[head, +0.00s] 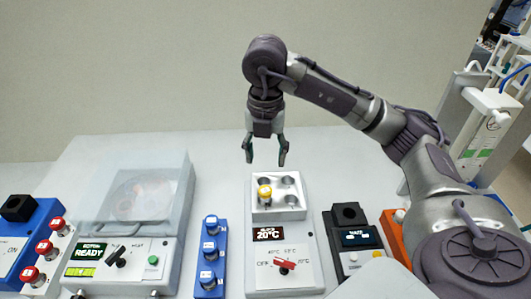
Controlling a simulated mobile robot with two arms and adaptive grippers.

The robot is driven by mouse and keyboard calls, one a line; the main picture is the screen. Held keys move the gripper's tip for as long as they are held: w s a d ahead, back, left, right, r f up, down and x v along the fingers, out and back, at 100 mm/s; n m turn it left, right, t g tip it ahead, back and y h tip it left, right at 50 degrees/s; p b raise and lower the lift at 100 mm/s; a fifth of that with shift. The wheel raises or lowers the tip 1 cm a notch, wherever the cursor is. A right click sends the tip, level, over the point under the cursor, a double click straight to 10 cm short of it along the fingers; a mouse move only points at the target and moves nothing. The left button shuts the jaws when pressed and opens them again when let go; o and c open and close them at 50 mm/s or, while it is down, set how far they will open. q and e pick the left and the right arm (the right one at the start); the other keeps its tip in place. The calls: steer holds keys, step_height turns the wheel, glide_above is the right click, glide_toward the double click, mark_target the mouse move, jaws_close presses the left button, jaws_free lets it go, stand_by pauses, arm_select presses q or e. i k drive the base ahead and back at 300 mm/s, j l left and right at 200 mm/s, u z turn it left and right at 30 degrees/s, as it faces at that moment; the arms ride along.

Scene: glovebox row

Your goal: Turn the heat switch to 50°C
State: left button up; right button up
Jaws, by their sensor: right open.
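The heat block (285,240) is a white device at the front middle of the table. Its dark display (269,234) reads 20°C in red. Below the display is a red heat switch (285,265) on a dial marked OFF with several temperature labels, too small to read surely. A yellow-capped vial (265,193) sits in a well at the left of the block's top. My right gripper (265,162) is open and empty, pointing down above the back of the block, apart from it and from the switch. My left gripper is not in view.
A centrifuge (83,253) with a clear lid and a READY display stands at left. A blue rack (210,265) of capped vials is just left of the block. A dark device (351,243) stands close on the right. The table's back is clear.

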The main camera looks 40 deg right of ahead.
mark_target(288, 264)
steer(key=k+j, duration=1.2)
steer(key=k, duration=0.1)
